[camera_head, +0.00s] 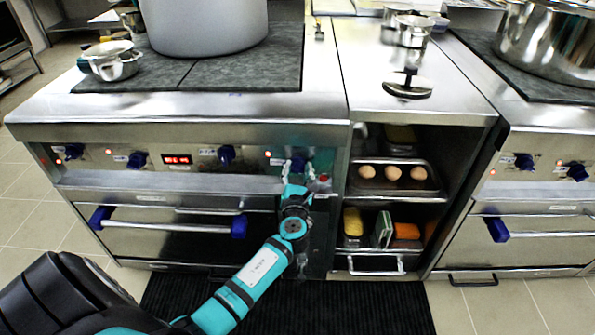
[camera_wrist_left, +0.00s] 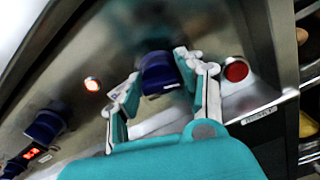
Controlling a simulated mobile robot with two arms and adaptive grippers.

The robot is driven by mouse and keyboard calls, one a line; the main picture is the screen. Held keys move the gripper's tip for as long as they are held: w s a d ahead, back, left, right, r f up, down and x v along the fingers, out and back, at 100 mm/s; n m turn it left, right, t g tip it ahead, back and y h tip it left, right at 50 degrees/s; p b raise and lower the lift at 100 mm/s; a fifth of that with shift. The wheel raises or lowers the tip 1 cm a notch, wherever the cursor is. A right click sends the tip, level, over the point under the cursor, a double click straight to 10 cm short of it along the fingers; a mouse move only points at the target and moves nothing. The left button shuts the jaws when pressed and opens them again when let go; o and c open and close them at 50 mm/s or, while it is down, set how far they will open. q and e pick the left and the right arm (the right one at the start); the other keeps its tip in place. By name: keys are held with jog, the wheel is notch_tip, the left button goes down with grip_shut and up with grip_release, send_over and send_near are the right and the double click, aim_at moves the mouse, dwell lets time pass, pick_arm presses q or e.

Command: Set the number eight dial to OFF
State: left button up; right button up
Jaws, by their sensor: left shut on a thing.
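A blue dial (camera_head: 298,163) sits near the right end of the left stove's front panel. In the left wrist view the same dial (camera_wrist_left: 160,74) is between the two fingers of my left gripper (camera_wrist_left: 155,84), which is shut on it. In the head view my left gripper (camera_head: 297,178) reaches up to the panel and partly covers the dial. A lit red lamp (camera_wrist_left: 92,84) is left of the dial and a red button (camera_wrist_left: 236,71) is right of it. The dial's number and markings are too small to read. My right gripper is not in view.
Other blue dials (camera_head: 226,154) and a red display (camera_head: 177,159) line the panel. Below is an oven door with a handle bar (camera_head: 165,227). A shelf with eggs (camera_head: 392,172) stands to the right. A large pot (camera_head: 205,25) is on the stove top.

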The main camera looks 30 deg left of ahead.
pick_arm(q)
jog(key=shift+f+n, duration=0.1)
jog(key=shift+n, duration=0.4)
jog(key=shift+n+b, duration=0.45)
jog(key=shift+n, duration=0.75)
jog(key=n+b, duration=0.2)
jog(key=n, duration=0.5)
jog(key=shift+f+b, duration=0.1)
jog(key=shift+b, duration=0.25)
jog(key=n+b, duration=0.2)
jog(key=n, duration=0.3)
jog(key=shift+n, duration=0.4)
jog(key=shift+n+b, duration=0.35)
jog(key=shift+n, duration=0.05)
jog(key=n+b, duration=0.1)
jog(key=n, duration=0.3)
jog(key=shift+n+b, duration=0.35)
jog(key=shift+n, duration=0.15)
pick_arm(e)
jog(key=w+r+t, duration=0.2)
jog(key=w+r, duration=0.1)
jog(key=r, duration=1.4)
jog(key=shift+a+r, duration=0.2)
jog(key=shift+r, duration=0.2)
